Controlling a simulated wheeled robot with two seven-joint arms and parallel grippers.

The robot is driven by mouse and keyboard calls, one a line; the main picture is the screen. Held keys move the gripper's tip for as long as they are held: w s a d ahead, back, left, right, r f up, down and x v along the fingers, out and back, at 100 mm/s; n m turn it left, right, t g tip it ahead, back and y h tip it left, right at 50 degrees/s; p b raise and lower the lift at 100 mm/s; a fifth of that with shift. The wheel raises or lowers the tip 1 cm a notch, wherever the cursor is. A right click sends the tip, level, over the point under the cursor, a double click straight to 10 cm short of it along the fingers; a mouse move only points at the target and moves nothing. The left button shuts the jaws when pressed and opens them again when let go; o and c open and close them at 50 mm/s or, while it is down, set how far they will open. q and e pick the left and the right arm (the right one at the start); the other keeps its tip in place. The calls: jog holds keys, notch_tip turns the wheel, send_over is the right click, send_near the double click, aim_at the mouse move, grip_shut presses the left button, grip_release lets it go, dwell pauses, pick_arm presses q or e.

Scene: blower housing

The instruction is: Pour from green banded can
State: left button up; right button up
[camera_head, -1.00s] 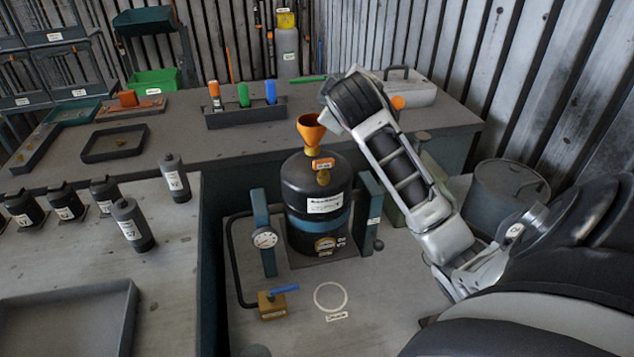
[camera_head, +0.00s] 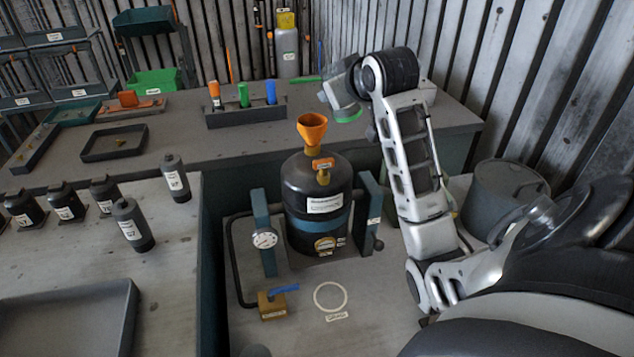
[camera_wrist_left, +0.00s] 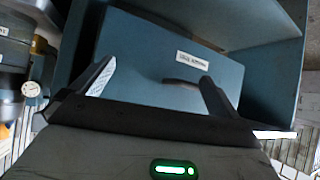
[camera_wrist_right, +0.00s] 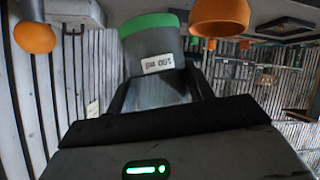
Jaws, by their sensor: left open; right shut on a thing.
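The green banded can (camera_wrist_right: 155,62) is grey with a green band and a "100 ml" label that reads upside down in the right wrist view. My right gripper (camera_wrist_right: 160,95) is shut on it. In the head view the can's green band (camera_head: 348,117) shows below the right hand, above and to the right of the orange funnel (camera_head: 312,128). The funnel sits on the black tank (camera_head: 305,185) and also shows beside the can in the right wrist view (camera_wrist_right: 220,14). I see no liquid flowing. My left gripper (camera_wrist_left: 155,90) is open and empty, facing a blue-grey labelled panel (camera_wrist_left: 160,60).
A gauge (camera_head: 265,239) and a blue-handled valve (camera_head: 278,300) stand by the tank. Small grey bottles (camera_head: 130,224) stand on the left bench. A rack (camera_head: 246,113) with coloured handles is on the back bench. A lidded drum (camera_head: 505,195) stands at right.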

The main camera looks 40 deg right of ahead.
jog(key=s+d+r+m+t+y, duration=0.1)
jog(key=s+d+r+m, duration=0.1)
jog(key=d, duration=0.4)
jog(key=shift+s+d+r, duration=0.35)
jog(key=shift+s+r, duration=0.15)
jog(key=shift+s, duration=0.4)
jog(key=shift+r, duration=0.1)
